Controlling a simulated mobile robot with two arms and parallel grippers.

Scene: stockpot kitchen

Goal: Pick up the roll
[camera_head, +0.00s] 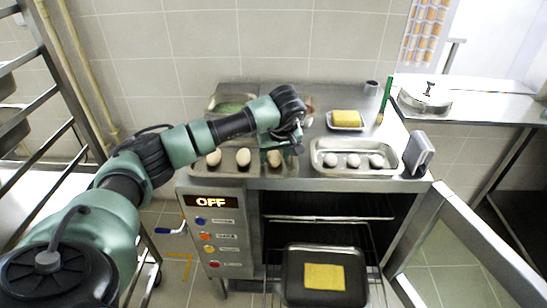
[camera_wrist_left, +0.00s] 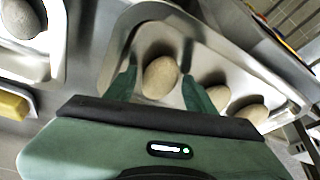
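Three tan rolls sit in a row in the left metal tray (camera_wrist_left: 118,48) on the counter: a left one (camera_head: 214,157), a middle one (camera_head: 243,157) and a right one (camera_head: 274,158). My left gripper (camera_head: 271,149) is over the right end of this tray. In the left wrist view, its two green fingers (camera_wrist_left: 158,88) are apart, with the right roll (camera_wrist_left: 160,76) between them. A small gap shows beside the roll, and I cannot tell whether either finger touches it. The other two rolls (camera_wrist_left: 216,97) lie beyond the right finger. My right gripper is out of view.
A second tray (camera_head: 316,168) with three greyish round pieces stands close on the right. Behind it is a small tray with a yellow block (camera_head: 346,118). Below, a dark pan (camera_head: 290,290) holds a yellow square. The oven door (camera_head: 470,240) hangs open at right.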

